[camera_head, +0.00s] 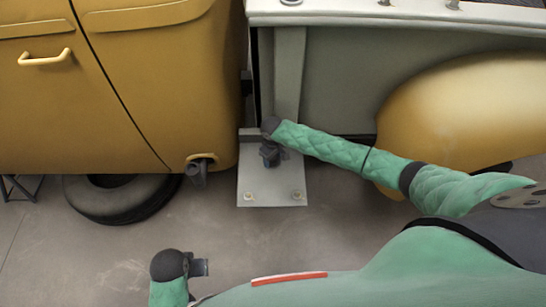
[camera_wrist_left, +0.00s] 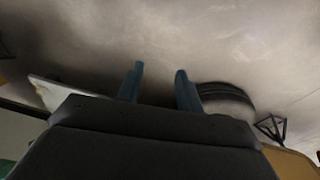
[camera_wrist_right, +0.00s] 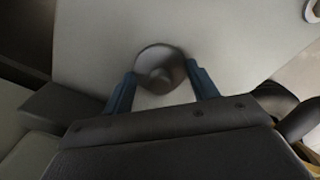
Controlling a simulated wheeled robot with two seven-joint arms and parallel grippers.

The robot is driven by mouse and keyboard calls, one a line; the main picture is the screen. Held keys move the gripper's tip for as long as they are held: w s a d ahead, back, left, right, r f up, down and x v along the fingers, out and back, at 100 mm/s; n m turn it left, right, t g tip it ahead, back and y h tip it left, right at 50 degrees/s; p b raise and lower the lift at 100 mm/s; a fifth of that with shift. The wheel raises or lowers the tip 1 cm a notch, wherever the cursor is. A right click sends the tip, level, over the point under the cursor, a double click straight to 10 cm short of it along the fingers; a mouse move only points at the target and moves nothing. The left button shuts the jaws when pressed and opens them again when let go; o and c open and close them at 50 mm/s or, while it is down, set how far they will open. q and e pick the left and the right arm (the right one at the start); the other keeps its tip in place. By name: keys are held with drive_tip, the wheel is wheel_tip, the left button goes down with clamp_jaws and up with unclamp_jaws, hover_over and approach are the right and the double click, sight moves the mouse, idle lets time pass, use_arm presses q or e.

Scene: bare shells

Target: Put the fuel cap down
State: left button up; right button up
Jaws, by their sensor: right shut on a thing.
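The fuel cap (camera_wrist_right: 160,68) is a round grey piece with a raised middle. In the right wrist view it sits between the two blue fingers of my right gripper (camera_wrist_right: 160,74), which is shut on it. A pale metal step plate (camera_head: 270,188) lies behind the cap in that view; I cannot tell whether they touch. In the head view my right gripper (camera_head: 270,156) is over the back of this plate, and the cap is hidden. My left gripper (camera_wrist_left: 160,69) is empty with its fingers apart, low and left of my body in the head view.
The yellow truck cab (camera_head: 140,90) and grey truck bed side (camera_head: 345,75) stand behind the plate. A dark pipe end with a yellow rim (camera_head: 199,167) is at the cab's lower edge. A tyre (camera_head: 120,198) is under the cab. Bare floor (camera_head: 80,255) lies in front.

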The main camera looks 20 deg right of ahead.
drive_tip(key=o, duration=0.9)
drive_tip(key=shift+f, duration=0.1)
drive_tip(key=shift+o, duration=0.2)
